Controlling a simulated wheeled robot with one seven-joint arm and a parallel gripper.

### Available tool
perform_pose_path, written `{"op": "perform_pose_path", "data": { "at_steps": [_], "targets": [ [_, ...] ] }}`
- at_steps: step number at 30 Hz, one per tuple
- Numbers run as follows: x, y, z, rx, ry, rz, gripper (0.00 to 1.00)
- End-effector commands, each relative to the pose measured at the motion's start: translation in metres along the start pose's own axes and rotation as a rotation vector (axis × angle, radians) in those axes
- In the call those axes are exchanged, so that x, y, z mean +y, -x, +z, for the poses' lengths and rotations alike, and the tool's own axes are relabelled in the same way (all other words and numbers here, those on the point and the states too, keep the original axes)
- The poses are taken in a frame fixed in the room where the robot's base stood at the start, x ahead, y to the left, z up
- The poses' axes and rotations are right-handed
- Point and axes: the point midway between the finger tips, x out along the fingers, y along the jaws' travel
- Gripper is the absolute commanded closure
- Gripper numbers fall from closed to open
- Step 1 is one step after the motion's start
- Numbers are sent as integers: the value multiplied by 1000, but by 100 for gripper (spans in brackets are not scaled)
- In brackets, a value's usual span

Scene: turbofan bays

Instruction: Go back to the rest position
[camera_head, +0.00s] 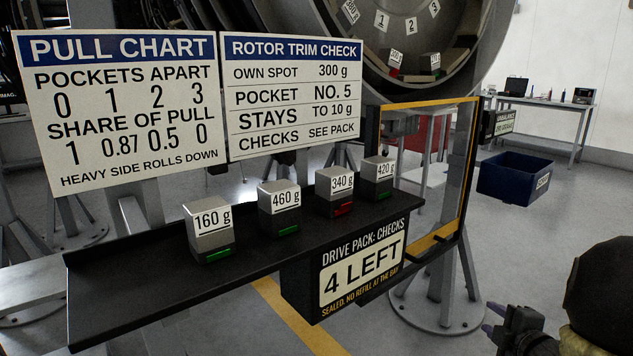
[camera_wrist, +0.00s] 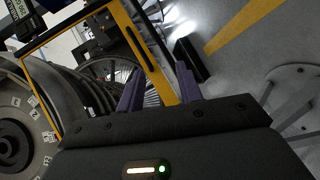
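My gripper (camera_head: 503,322) is at the lower right of the head view, apart from the shelf and the weights. In the wrist view my gripper (camera_wrist: 158,84) shows two purple fingers standing apart with nothing between them. It is open and empty. The black shelf (camera_head: 130,300) carries blocks marked 160 g (camera_head: 212,230), 460 g (camera_head: 279,208), 340 g (camera_head: 342,192) and 420 g (camera_head: 378,178). The 340 g block shows a red strip; the others show green. The drive pack box (camera_head: 345,268) under the shelf reads 4 LEFT.
A yellow-edged frame (camera_head: 468,165) stands right of the shelf. A large rotor ring (camera_head: 345,70) with numbered pockets is behind, two blocks in it. A blue bin (camera_head: 515,180) and a workbench (camera_head: 545,103) are at right. Two sign boards, PULL CHART (camera_head: 120,110) and ROTOR TRIM CHECK (camera_head: 295,95), stand at left.

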Motion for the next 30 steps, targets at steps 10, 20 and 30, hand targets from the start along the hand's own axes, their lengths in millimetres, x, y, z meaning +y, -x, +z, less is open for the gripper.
{"op": "perform_pose_path", "data": {
  "at_steps": [10, 20, 30],
  "targets": [
    [-44, -8, -52, -280, -525, -209, 64],
    [-118, 39, -131, -594, -1029, -469, 64],
    [-167, 99, -193, -853, -1301, -670, 64]
  ]
}}
